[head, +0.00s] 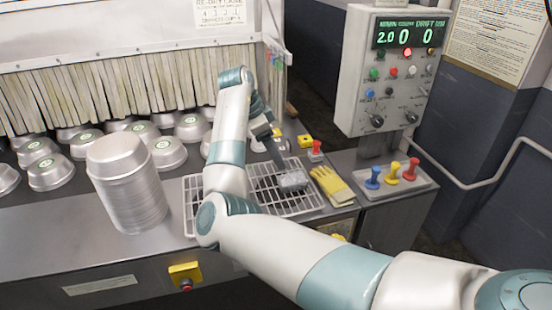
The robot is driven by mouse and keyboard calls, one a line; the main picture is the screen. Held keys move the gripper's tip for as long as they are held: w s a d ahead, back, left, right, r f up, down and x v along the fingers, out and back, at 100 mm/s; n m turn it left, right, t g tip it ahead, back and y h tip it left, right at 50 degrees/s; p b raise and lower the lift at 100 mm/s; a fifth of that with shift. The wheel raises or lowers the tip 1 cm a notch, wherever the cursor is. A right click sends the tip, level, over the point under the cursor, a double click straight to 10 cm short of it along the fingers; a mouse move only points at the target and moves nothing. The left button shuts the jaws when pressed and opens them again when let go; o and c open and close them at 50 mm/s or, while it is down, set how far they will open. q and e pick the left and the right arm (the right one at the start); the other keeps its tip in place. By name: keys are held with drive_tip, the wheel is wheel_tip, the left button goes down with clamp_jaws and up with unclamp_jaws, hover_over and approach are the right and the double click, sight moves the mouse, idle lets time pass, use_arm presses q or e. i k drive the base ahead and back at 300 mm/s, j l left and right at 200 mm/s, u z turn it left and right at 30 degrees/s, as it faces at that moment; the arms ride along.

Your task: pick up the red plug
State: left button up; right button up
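The red plug (411,170) stands upright at the right end of a shallow grey tray (397,185). A yellow plug (393,173) and a blue plug (373,178) stand to its left in the same tray. My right arm comes in from the lower right and bends up over the wire rack. My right gripper (268,130) is dark and small, well to the left of the red plug and apart from it. Its fingers overlap a dark handle in the picture, so whether they are open or shut is unclear. My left gripper is not in view.
A wire rack (320,203) holds a grey block-headed tool (292,181). Yellow gloves (332,186) lie between rack and tray. A red-topped button (316,149) stands behind. A control box (392,75) rises behind the tray. Stacked pans (128,185) stand left.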

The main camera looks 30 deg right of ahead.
sight(316, 144)
drive_tip(key=z, duration=1.25)
